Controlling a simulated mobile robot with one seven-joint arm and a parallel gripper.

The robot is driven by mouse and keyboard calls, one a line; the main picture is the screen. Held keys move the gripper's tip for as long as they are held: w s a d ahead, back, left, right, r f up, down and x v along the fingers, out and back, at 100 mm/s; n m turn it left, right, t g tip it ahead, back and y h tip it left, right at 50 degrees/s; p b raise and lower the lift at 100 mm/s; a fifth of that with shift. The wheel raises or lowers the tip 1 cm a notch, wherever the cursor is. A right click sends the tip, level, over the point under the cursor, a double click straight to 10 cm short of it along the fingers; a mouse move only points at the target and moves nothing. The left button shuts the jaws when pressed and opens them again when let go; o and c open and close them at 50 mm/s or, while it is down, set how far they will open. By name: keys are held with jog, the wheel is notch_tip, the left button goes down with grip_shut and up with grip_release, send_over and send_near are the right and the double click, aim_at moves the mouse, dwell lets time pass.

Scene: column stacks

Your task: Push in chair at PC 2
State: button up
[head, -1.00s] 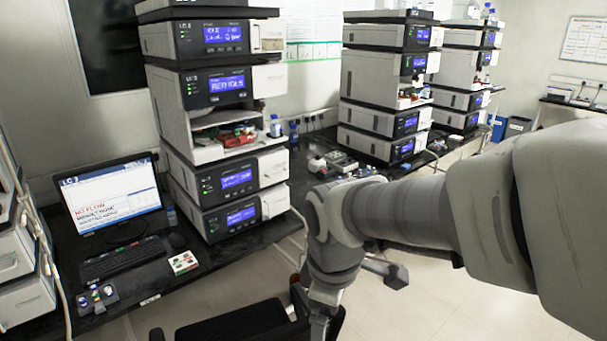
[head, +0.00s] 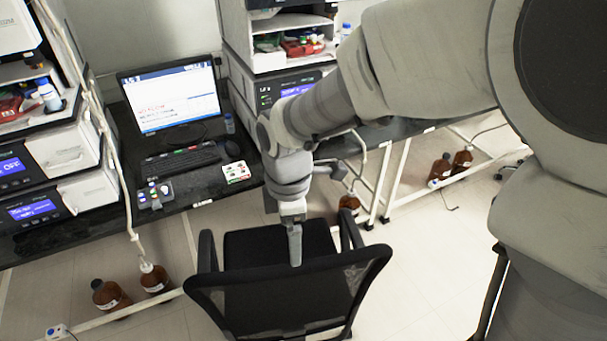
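A black office chair (head: 325,295) with a mesh back and two armrests stands at the bottom middle of the head view. Its back is toward me and its seat faces the bench. A PC monitor (head: 172,100) and keyboard (head: 180,162) sit on the black bench behind it; I cannot read the PC's number for certain. My gripper (head: 295,255) points down in front of the chair's backrest, over the seat. It overlaps the backrest's top edge in view; I cannot tell whether it touches. Its fingers show edge-on, so their opening is unclear.
Instrument stacks stand left and right of the monitor. Brown bottles (head: 110,295) are on the floor at left, and others (head: 440,168) at right under the bench, by white frame legs (head: 395,180). The floor right of the chair is clear.

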aim_at(292, 277)
notch_tip(292, 277, down, 13)
jog(key=b, duration=1)
jog(key=shift+c, duration=0.3)
jog(key=shift+s+d, duration=0.1)
jog(key=shift+s, duration=0.05)
jog(key=c, duration=1.4)
grip_shut()
jog(key=shift+a, duration=0.2)
